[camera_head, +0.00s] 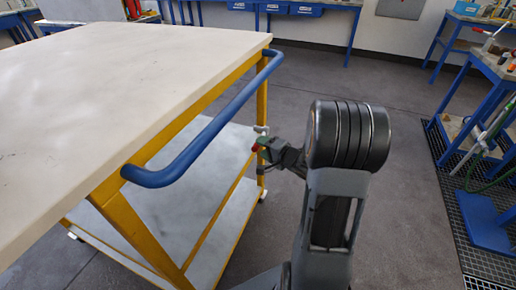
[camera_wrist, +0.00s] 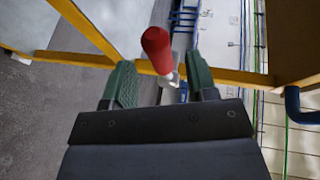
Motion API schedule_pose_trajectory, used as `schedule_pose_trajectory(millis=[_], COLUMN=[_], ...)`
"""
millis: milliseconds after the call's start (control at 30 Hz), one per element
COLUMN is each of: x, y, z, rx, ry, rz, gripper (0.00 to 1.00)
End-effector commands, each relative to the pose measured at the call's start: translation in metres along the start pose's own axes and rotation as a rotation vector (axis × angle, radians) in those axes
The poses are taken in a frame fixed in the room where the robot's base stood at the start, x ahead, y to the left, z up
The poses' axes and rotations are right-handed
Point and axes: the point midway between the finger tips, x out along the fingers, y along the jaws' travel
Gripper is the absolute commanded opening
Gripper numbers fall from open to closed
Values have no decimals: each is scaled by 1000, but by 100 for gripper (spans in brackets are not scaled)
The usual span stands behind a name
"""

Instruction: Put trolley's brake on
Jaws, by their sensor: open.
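The trolley has a pale worktop (camera_head: 120,75), a yellow frame (camera_head: 135,235) and a blue push handle (camera_head: 205,130). In the wrist view a red-knobbed lever (camera_wrist: 157,48) with a pale metal stem stands by the yellow frame; I take it for the brake lever. Its red end also shows small in the head view (camera_head: 254,149), beside a trolley leg. My gripper (camera_wrist: 158,62) is open, its green fingers either side of the red knob, with gaps visible. In the head view my gripper (camera_head: 262,147) is below the push handle's far end. Whether the fingers touch the lever cannot be told.
The trolley's grey lower shelf (camera_head: 200,170) lies left of my arm. A blue-framed workbench (camera_head: 490,68) and a black floor grating (camera_head: 450,165) are at the right. The grey floor right of my arm is clear up to the grating.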

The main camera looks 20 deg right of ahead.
Motion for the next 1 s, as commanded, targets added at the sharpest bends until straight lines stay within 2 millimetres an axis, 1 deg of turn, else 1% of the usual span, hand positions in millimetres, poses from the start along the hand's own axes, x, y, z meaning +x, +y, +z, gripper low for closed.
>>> schedule_pose_trajectory(millis=[33, 100, 300, 433, 700, 1000], x=[8, 17, 32, 36, 36, 36], y=[2, 2, 1, 0, 0, 0], z=[1, 1, 0, 0, 0, 0], rx=[0, -1, -1, -1, 0, 0], ry=[-3, -3, -1, 0, 1, 1], rz=[-1, 0, 0, 0, 0, 0], gripper=[52, 52, 52, 52, 52, 24])
